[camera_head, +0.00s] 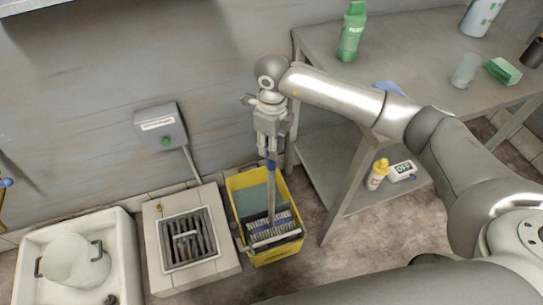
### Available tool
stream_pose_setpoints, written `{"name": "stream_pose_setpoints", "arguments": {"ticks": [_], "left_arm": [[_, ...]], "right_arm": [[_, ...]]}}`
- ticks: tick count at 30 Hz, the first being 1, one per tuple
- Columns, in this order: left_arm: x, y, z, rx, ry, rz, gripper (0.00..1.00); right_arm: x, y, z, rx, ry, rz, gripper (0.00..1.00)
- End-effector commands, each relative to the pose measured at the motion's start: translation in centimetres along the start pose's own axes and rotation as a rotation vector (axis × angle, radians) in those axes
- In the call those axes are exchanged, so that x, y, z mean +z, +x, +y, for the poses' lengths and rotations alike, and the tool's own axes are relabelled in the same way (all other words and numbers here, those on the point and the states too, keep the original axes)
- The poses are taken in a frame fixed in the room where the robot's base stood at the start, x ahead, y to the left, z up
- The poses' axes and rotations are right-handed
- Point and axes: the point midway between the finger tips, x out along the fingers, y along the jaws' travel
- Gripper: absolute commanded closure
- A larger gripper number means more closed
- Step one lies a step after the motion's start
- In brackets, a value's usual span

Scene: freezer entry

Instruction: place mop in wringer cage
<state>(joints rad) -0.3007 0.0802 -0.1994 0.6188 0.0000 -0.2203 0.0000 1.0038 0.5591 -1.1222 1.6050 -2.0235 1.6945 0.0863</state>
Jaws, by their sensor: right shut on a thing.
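A yellow mop bucket (233,188) stands on the floor against the wall, with greenish water in its back part. A grey wringer cage (276,239) sits at its front part. The mop (271,190) stands nearly upright, its pale and blue striped head showing over the cage area. I cannot tell how deep the head sits in the cage. My right gripper (271,145) is above the bucket, pointing down, shut on the mop's handle near a blue section. My left gripper is not in view.
A floor drain (188,238) in a raised tiled block is left of the bucket, and a white basin (110,230) is farther left. A grey table (420,45) with bottles stands at the right.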

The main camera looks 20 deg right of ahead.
Motion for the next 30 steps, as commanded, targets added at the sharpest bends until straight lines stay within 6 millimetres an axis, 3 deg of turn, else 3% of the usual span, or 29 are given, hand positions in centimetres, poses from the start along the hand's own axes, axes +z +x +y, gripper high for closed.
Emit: {"name": "stream_pose_setpoints", "arguments": {"ticks": [9, 20, 21, 25, 30], "left_arm": [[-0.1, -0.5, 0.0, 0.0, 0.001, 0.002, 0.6], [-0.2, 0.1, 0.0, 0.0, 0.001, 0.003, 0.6], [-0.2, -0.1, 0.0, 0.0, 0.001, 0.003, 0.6], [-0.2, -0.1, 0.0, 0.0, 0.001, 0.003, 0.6], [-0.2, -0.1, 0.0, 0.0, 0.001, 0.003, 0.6]], "right_arm": [[0.1, 3.4, 0.0, 0.0, -0.001, -0.002, 1.0], [0.1, 4.0, -0.1, -0.001, -0.002, -0.002, 1.0], [0.0, 3.9, -0.1, 0.0, -0.002, 0.0, 0.69], [0.0, 3.9, -0.1, 0.0, -0.001, 0.0, 0.52], [0.0, 3.9, -0.1, 0.0, -0.001, 0.0, 0.52]]}}
